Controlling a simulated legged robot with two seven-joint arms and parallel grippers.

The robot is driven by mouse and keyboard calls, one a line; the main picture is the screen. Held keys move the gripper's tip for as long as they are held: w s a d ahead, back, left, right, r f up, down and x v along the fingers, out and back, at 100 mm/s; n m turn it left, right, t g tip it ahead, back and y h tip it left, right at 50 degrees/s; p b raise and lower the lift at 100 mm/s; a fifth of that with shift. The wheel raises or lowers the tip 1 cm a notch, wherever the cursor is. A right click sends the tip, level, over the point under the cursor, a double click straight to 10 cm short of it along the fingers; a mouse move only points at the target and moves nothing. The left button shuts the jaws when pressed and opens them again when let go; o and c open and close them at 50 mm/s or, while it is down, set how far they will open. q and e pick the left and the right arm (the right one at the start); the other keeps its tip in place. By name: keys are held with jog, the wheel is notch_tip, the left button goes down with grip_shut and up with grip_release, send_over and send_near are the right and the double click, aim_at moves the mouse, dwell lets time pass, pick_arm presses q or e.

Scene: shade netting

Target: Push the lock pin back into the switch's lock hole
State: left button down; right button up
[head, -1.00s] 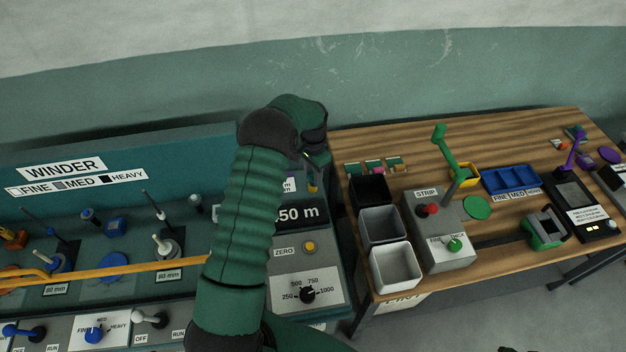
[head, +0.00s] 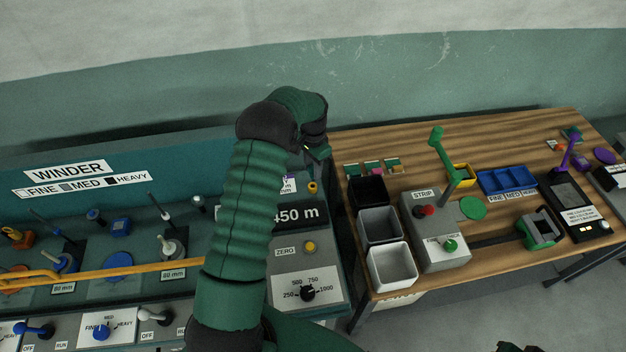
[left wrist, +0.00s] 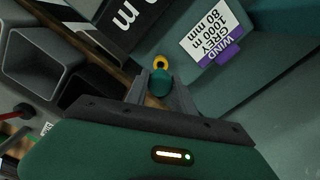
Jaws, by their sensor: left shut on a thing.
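My left gripper (left wrist: 160,95) is shut on a small teal rounded piece (left wrist: 160,83) in the left wrist view. I cannot tell whether this is the lock pin. A yellow ring (left wrist: 160,62) shows just beyond the fingertips. A small yellow part (head: 313,187) stands on the winder console beside the length display in the head view. My left arm hides much of the console there, and the fingertips are hidden in that view. A white lever switch (head: 152,316) and a blue one (head: 35,330) sit on the console front.
A tag with a purple clip (left wrist: 217,47) lies close to the left gripper. The length display (head: 299,215) and a yellow button (head: 310,248) are nearby. A wooden bench (head: 408,145) with bins stands right. A dark sliver at the bottom edge may be my right gripper.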

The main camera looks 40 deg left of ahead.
pick_arm(q)
jog(key=shift+r, duration=0.1)
dwell(0.4)
notch_tip(320, 180, up, 4)
jog(key=p, duration=0.3)
jog(key=shift+d, duration=0.1)
